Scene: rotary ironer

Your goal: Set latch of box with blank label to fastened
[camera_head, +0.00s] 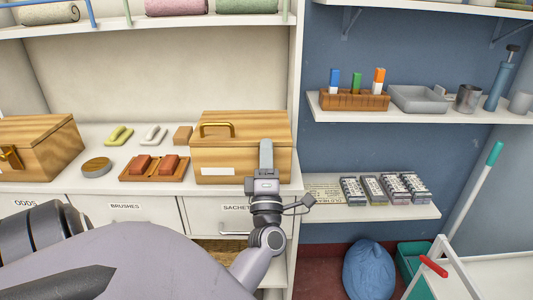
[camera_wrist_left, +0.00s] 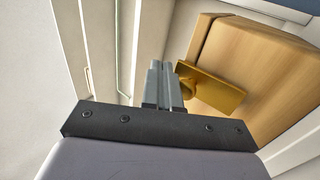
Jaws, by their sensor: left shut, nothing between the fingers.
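The wooden box (camera_head: 270,157) with a blank white label (camera_head: 217,171) stands on the counter. In the left wrist view a flat brass plate with a rounded knob (camera_wrist_left: 212,88) sits on the wooden box (camera_wrist_left: 262,75). I cannot tell whether the latch is fastened. My left gripper (camera_head: 266,145) is shut and empty, in front of the box's right part, hiding some of its front. In the left wrist view its fingers (camera_wrist_left: 164,68) are beside the brass plate; contact is unclear. My right gripper is out of view.
Another wooden box with a brass latch (camera_head: 10,157) stands at the left. Labelled drawers (camera_head: 125,212) lie below. Wall shelves (camera_head: 410,113) are at the right.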

